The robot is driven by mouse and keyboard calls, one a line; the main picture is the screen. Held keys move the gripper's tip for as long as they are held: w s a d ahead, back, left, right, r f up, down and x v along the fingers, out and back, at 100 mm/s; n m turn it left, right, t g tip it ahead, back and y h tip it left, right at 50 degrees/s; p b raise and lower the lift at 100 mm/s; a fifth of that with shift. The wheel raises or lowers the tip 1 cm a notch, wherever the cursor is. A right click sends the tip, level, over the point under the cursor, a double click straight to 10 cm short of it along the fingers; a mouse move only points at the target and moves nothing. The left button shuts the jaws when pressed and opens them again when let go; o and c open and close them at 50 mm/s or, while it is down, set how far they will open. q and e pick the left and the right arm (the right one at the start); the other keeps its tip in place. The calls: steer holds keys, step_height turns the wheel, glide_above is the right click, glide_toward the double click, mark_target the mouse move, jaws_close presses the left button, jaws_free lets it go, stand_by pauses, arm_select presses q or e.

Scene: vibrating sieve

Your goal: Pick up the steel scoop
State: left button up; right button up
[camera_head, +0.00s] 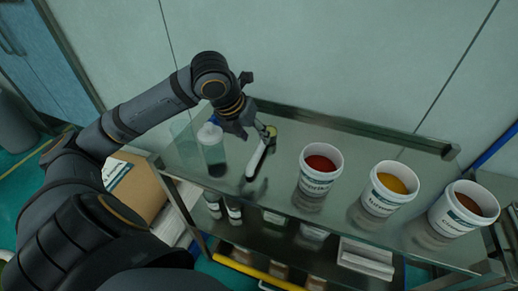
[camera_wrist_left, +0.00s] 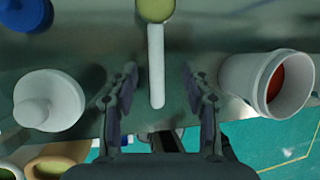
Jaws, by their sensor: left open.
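The scoop lies on the glass shelf (camera_head: 330,145) between a white-capped container and the red-filled tub; its pale handle (camera_head: 259,161) points toward the front. In the left wrist view its pale handle (camera_wrist_left: 156,65) runs down the middle, with a round yellow-green end (camera_wrist_left: 155,9) cut off at the top. My left gripper (camera_head: 262,136) is at the scoop, over its far end in the head view, and hides part of it. In the left wrist view my left gripper (camera_wrist_left: 158,82) is open, one finger on each side of the handle, both apart from it. My right gripper is not in view.
A white-capped container (camera_head: 210,135) stands left of the scoop. Tubs with red (camera_head: 319,170), yellow (camera_head: 388,190) and brown-orange (camera_head: 463,208) contents stand to the right. A rail runs along the shelf's back edge. Bottles and boxes sit on a lower level.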

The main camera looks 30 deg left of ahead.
mark_target(260, 146)
arm_select(q)
steer(key=shift+w+f, duration=0.25)
steer(key=shift+f, duration=0.2)
steer(key=shift+d+f, duration=0.1)
steer(key=shift+f, duration=0.25)
steer(key=shift+w+f, duration=0.1)
steer(key=shift+f, duration=0.05)
steer(key=x, duration=0.5)
steer(key=shift+w+a+p, duration=0.1)
steer(key=shift+a+p, duration=0.15)
steer(key=shift+p, duration=0.05)
steer(key=shift+c, duration=0.6)
jaws_close()
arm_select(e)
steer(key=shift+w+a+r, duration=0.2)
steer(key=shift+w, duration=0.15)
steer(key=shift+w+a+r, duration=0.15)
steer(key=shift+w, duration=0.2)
